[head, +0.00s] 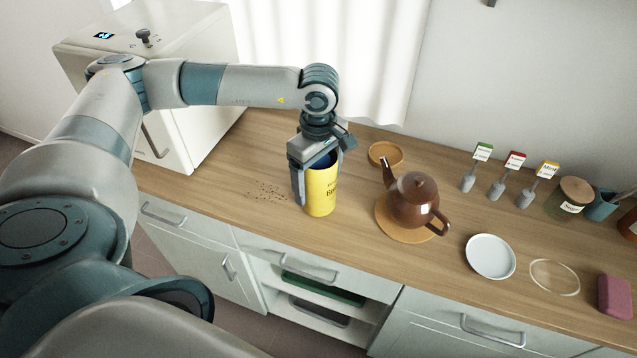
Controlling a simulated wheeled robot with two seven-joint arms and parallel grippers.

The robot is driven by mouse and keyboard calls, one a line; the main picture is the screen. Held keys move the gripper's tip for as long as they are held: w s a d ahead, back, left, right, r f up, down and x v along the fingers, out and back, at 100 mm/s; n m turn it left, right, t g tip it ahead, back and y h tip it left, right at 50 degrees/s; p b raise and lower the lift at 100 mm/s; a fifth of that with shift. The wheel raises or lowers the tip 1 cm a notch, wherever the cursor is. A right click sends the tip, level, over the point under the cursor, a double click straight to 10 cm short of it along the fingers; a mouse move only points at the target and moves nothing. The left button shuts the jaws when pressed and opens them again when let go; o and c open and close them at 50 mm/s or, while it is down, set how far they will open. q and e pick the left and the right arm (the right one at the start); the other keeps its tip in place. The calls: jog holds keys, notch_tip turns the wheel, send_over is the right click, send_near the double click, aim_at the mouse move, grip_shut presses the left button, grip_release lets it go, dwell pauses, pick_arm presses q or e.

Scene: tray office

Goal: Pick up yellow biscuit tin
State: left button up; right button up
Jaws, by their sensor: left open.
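The yellow biscuit tin (321,192) stands upright on the wooden counter, left of the brown teapot. It has dark lettering on its side and its top shows dark blue inside. My left gripper (322,172) points down over the tin from above, with its fingers at either side of the upper part. Its jaws are open. I cannot tell whether a finger touches the tin. The gripper and wrist hide part of the tin's top. My right gripper is not in view.
The teapot (412,200) stands on a round mat close to the tin's right. A small round wooden dish (386,154) lies behind. Dark crumbs (270,190) lie left of the tin. A white plate (490,257), label holders and a jar (570,197) are further right.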

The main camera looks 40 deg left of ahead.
aim_at(319, 167)
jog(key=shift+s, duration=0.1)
pick_arm(q)
jog(key=c, duration=1.1)
jog(key=shift+c, duration=0.4)
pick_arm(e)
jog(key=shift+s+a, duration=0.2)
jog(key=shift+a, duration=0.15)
pick_arm(q)
jog(key=shift+r, duration=0.15)
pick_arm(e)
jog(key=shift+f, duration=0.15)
